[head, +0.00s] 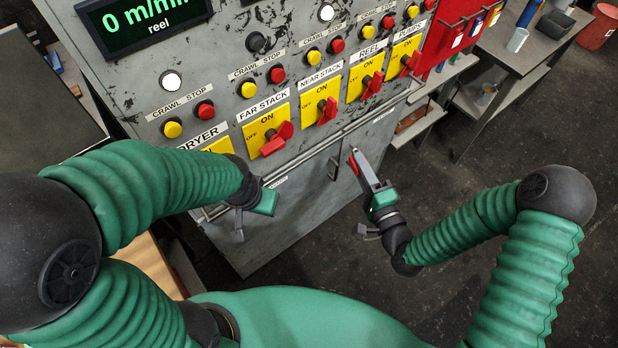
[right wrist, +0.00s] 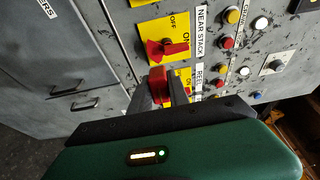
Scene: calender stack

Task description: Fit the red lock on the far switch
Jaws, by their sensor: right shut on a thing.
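The far switch, labelled FAR STACK, has a red handle (head: 276,139) on a yellow plate on the grey panel, left of the NEAR STACK switch (head: 327,108). My right gripper (head: 355,161) is shut on the red lock (head: 353,165), in front of the panel, below and right of the NEAR STACK switch. In the right wrist view the red lock (right wrist: 158,86) sits between the fingertips, with the NEAR STACK switch (right wrist: 167,48) beyond. My left gripper (head: 240,218) is low in front of the panel, below the FAR STACK switch; its finger opening is unclear.
A rail (head: 310,155) runs along the panel below the switches. The REEL (head: 372,84) and PUMPS (head: 410,63) switches are to the right. A red board (head: 440,37) with hanging locks is at upper right. My left arm partly covers the DRYER switch (head: 218,146).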

